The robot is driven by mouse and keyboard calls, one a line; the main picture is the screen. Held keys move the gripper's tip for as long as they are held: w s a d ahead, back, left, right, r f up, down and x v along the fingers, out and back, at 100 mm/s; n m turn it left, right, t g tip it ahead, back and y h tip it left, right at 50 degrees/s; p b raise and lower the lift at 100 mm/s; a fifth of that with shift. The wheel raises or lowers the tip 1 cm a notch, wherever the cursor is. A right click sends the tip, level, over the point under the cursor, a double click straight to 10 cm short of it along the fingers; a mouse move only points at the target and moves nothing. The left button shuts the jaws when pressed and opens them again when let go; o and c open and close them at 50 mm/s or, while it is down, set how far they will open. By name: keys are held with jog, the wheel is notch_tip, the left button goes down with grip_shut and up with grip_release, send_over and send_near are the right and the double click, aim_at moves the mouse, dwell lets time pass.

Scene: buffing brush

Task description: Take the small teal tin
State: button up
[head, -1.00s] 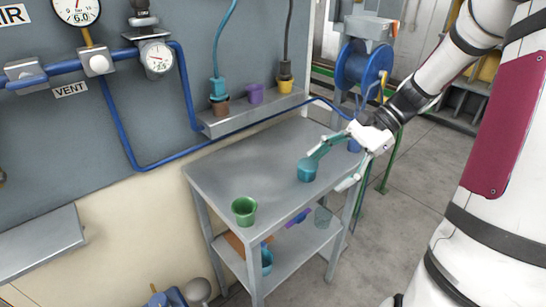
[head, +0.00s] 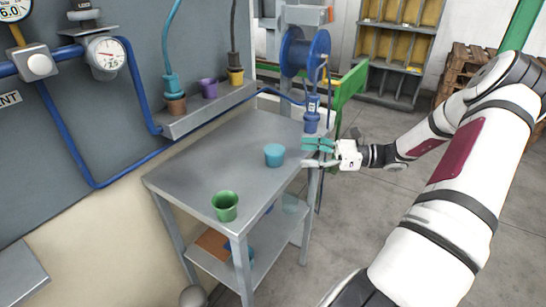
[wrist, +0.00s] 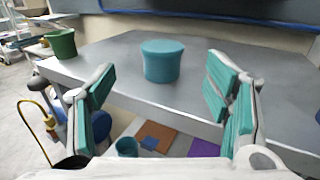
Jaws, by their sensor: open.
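The small teal tin (head: 275,155) stands upright on the grey metal table (head: 200,168), near its right edge. In the wrist view the tin (wrist: 162,62) is ahead, seen between my fingers and beyond them. My gripper (head: 318,155) is open and empty, just off the table's right edge and apart from the tin. In the wrist view its teal-padded fingers (wrist: 160,108) are spread wide on either side.
A green cup (head: 225,206) stands near the table's front corner. A wall ledge (head: 215,108) behind holds brown, purple and yellow cups. A blue hose reel (head: 306,52) stands beyond the table. The lower shelf (head: 262,255) holds several items. The table middle is clear.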

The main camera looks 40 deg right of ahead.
aim_at(274, 149)
jog(key=x, duration=0.9)
jog(key=shift+w+a+f, duration=0.2)
jog(key=shift+w, duration=0.2)
jog(key=shift+c, duration=0.2)
jog(key=c, duration=1.3)
